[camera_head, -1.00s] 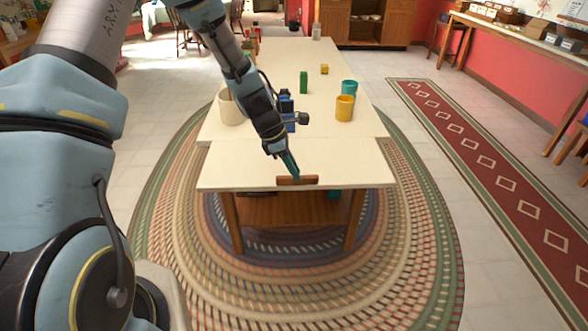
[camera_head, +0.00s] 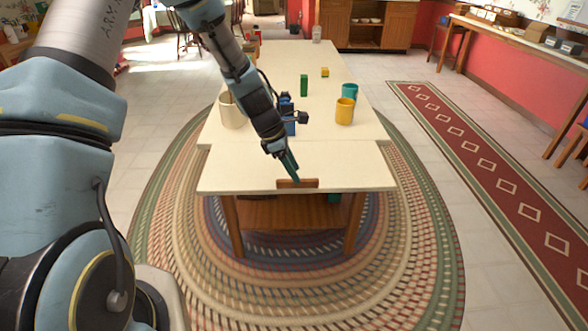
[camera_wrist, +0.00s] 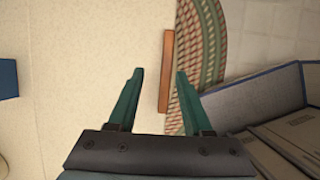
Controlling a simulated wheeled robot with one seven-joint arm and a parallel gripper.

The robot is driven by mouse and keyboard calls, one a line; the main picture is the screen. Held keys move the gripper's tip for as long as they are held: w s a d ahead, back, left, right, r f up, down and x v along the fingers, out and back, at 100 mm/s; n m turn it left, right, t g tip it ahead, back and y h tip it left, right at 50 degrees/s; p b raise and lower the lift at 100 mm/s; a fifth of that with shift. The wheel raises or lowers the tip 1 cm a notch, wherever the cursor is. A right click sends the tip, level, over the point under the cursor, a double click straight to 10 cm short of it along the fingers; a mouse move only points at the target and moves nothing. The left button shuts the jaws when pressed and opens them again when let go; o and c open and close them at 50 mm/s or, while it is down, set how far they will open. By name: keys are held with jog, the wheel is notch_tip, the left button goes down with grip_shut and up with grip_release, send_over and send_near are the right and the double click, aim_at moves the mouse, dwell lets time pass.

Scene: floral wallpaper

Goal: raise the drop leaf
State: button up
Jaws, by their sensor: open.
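The drop leaf (camera_head: 240,168) is the cream panel at the near end of the table. It looks about level with the main tabletop (camera_head: 270,110). A wooden handle strip (camera_head: 297,183) sits at its near edge; the same handle (camera_wrist: 166,70) shows in the wrist view. My gripper (camera_head: 294,178) is at the handle, its teal fingers pointing down at it. In the wrist view my gripper (camera_wrist: 158,72) is open, with one finger over the leaf and the other past its edge. The handle lies between the finger lines. I cannot tell whether the fingers touch it.
On the tabletop stand a cream cup (camera_head: 231,111), a yellow mug (camera_head: 344,111), a teal mug (camera_head: 349,91), a green block (camera_head: 304,85) and a small yellow block (camera_head: 325,72). A braided rug (camera_head: 400,240) lies under the table. The leaf's surface is clear.

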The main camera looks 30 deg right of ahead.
jog(key=b+v, duration=0.1)
jog(key=v, duration=0.9)
jog(key=shift+r, duration=0.2)
jog(key=s+a+r+m+t+y, duration=0.1)
jog(key=a+m, duration=0.6)
jog(key=a, duration=0.9)
jog(key=s+a+r+m+t+y, duration=0.2)
jog(key=a+m, duration=0.5)
jog(key=a, duration=0.9)
notch_tip(320, 180, up, 2)
jog(key=s+y, duration=0.1)
jog(key=s, duration=0.1)
jog(key=shift+s+a, duration=0.35)
jog(key=shift+s, duration=0.05)
